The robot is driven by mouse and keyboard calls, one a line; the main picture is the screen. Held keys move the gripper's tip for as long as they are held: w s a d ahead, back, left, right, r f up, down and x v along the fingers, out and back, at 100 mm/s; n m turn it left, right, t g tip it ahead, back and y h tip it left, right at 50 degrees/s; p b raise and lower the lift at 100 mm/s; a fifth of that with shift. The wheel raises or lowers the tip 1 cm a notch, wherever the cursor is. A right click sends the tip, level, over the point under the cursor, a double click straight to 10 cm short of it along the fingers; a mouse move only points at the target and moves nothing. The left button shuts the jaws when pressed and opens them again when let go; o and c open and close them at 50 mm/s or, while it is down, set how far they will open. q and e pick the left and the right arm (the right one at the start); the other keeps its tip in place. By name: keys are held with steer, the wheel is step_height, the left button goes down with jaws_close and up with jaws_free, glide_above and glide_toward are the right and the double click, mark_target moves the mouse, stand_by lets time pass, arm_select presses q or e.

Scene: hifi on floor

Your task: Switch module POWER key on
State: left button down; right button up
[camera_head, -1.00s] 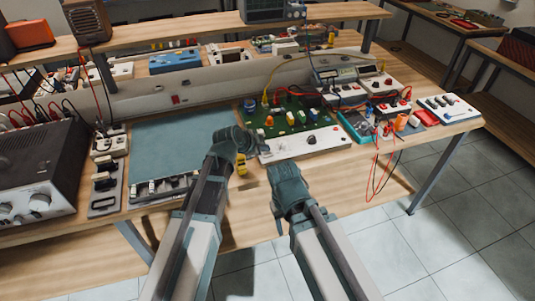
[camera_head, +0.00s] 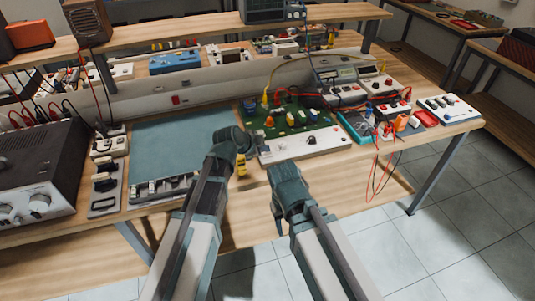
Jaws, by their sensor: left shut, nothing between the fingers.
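The module is a green circuit board (camera_head: 275,122) with colored parts and a white front panel (camera_head: 322,142), standing on the workbench. The panel carries a dark round knob (camera_head: 312,139) and small controls. I cannot read which one is the POWER key. My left gripper (camera_head: 254,146) is shut and empty at the left end of the white panel, hiding part of that end. I cannot tell whether it touches the panel. My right gripper (camera_head: 280,176) is in front of the panel near the bench's front edge. Its fingers are not clear.
A blue-grey mat (camera_head: 180,140) lies left of the module. A small yellow object (camera_head: 241,170) sits just below my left gripper. A multimeter (camera_head: 335,80), red and black leads, and a white switch box (camera_head: 448,108) crowd the right side. A large amplifier (camera_head: 40,170) stands far left.

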mark_target(265, 156)
arm_select(q)
steer(key=shift+f, duration=0.1)
stand_by(0.5)
steer(key=shift+f+b, duration=0.4)
steer(key=shift+b, duration=0.1)
steer(key=shift+r, duration=0.2)
steer(key=shift+r+p, duration=0.35)
steer(key=shift+p, duration=0.15)
step_height(265, 156, up, 6)
steer(key=p, duration=0.6)
